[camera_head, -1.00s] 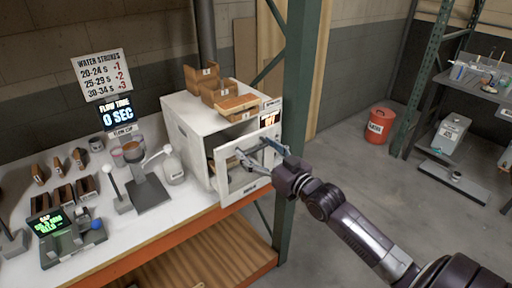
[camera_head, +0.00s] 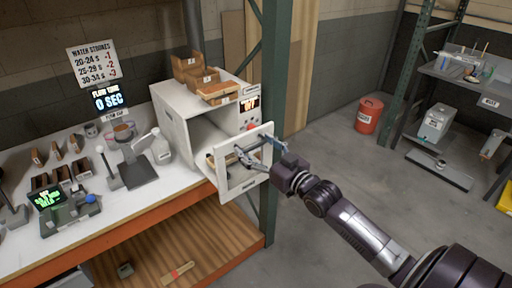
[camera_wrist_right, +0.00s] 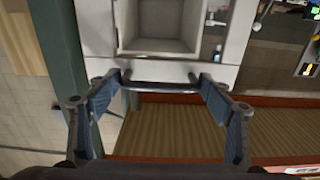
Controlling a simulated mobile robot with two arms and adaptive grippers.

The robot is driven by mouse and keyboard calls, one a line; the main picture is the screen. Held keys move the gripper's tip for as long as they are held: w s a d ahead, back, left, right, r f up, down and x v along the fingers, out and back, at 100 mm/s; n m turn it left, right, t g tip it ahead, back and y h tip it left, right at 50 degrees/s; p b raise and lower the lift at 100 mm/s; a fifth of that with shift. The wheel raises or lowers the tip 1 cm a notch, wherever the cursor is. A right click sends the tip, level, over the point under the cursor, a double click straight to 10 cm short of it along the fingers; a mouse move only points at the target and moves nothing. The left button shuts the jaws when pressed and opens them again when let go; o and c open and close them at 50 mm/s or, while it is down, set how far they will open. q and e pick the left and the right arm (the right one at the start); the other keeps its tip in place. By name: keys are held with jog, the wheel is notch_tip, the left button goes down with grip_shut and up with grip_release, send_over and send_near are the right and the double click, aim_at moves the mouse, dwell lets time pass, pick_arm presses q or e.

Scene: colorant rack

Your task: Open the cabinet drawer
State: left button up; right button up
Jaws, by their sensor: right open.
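The white cabinet (camera_head: 178,110) stands on the bench at the centre. My right gripper (camera_head: 258,148) is at this front, fingers apart. In the right wrist view, the open fingers (camera_wrist_right: 163,80) are either side of a dark bar handle (camera_wrist_right: 160,87) on the white drawer front (camera_wrist_right: 150,70). Whether the fingers touch the handle's ends is unclear. A pale box-like recess (camera_wrist_right: 160,30) shows beyond it. My left gripper is not in view.
Brown wooden bins (camera_head: 190,70) sit on the cabinet. A white bottle (camera_head: 161,147) and a flow cup stand (camera_head: 135,165) are left of it. A green rack post (camera_head: 275,100) rises close behind the drawer. Open floor lies right, with a red bucket (camera_head: 369,115).

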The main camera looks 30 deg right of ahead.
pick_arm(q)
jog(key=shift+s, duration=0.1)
pick_arm(e)
jog(key=shift+o, duration=0.4)
jog(key=shift+d, duration=0.1)
jog(key=shift+s, duration=0.15)
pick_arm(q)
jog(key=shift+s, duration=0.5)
pick_arm(e)
jog(key=s, duration=1.2)
jog(key=shift+d, duration=0.45)
